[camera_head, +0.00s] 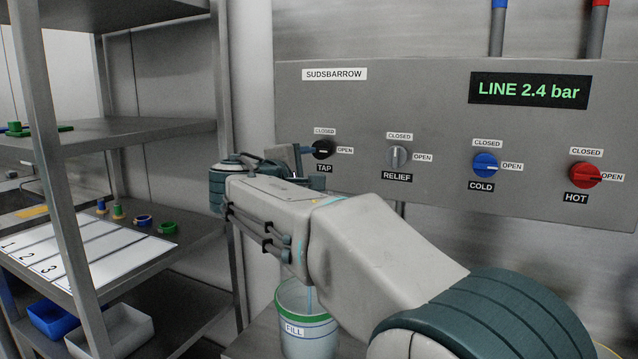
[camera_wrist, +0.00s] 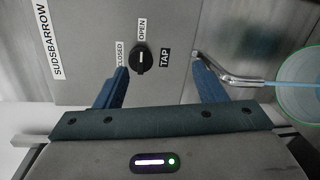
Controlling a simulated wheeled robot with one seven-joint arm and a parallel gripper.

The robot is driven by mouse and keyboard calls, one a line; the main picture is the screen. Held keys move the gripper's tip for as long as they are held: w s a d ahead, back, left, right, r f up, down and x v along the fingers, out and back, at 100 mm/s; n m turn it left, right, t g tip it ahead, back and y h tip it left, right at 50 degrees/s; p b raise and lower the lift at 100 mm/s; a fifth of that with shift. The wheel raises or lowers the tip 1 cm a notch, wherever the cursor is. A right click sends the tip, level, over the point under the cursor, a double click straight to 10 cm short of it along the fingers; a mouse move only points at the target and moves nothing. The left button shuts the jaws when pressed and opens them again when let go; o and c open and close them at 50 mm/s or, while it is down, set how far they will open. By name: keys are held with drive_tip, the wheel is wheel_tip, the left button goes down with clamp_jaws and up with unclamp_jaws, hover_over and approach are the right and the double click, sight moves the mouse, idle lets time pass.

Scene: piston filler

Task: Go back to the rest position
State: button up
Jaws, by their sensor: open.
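My gripper (camera_head: 305,158) is in front of the grey panel at the black TAP knob (camera_head: 322,149). In the wrist view my gripper (camera_wrist: 160,72) is open and empty, its two blue fingers apart. The TAP knob (camera_wrist: 139,58) shows between and beyond the fingertips, and contact cannot be told. Its pointer is toward OPEN. A metal spout (camera_wrist: 228,73) lies by one finger. A thin light-blue stream runs from it into the FILL bucket (camera_head: 308,340), which my arm partly hides. No rest position is marked in view.
The panel also carries the RELIEF knob (camera_head: 397,157) toward CLOSED, and the blue COLD (camera_head: 485,164) and red HOT (camera_head: 584,175) knobs toward OPEN. A display (camera_head: 529,90) reads LINE 2.4 bar. A metal shelf (camera_head: 120,133) with small parts and bins stands close on the left.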

drive_tip(key=s+d+f+m+g+p, duration=0.25)
drive_tip(key=s+d+g+p, duration=0.2)
drive_tip(key=d, duration=0.45)
drive_tip(key=s+d+f+m+g+p, duration=0.25)
drive_tip(key=s+d+m+p, duration=0.2)
drive_tip(key=d, duration=0.55)
drive_tip(key=s+d+f+m+g+y+p, duration=0.1)
drive_tip(key=s+f+m+y+p, duration=0.1)
drive_tip(key=s, duration=0.5)
drive_tip(key=s+d+f+m+g+y+p, duration=0.1)
drive_tip(key=s+f+m+g+y+p, duration=0.1)
drive_tip(key=s+m+p, duration=0.2)
drive_tip(key=s+d+f+m+g+y+p, duration=0.2)
drive_tip(key=s+m+p, duration=0.1)
drive_tip(key=s, duration=0.8)
drive_tip(key=shift+f, duration=0.3)
